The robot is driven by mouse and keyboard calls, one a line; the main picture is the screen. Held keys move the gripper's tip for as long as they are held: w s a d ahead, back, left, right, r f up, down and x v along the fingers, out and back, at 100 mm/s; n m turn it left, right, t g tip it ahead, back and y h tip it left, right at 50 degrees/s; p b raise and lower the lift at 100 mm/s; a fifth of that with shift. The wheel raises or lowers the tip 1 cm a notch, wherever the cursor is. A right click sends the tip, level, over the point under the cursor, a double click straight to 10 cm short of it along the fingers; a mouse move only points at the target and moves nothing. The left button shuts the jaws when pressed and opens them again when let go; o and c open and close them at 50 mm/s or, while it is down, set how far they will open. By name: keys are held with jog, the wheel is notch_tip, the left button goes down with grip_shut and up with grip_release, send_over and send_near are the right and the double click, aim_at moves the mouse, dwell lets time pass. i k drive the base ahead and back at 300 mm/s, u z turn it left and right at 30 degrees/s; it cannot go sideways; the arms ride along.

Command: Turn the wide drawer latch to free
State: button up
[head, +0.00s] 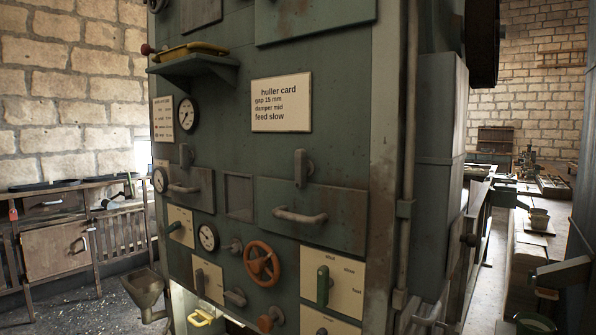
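The wide drawer (340,215) is a dark green front in the middle of the machine panel, with a horizontal grey bar handle (300,216). It looks shut. Above its top edge, left of its middle, is the grey latch (300,168), a lever on a round pivot. The lever stands upright, and its lower end reaches the drawer's top edge. A narrower drawer (205,183) to the left has its own handle and a similar upright latch (186,156). My gripper is not in view, and nothing covers the wide drawer or its latch.
Below the wide drawer are an orange handwheel (262,263) and a green lever (323,286) on a labelled plate. A shelf (195,66) juts out at upper left. A vertical pipe (405,150) runs along the machine's right edge. A grey funnel (144,288) stands at lower left.

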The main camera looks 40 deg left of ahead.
aim_at(300, 166)
jog(key=z, duration=2.4)
jog(key=k, duration=2.3)
jog(key=u, duration=1.8)
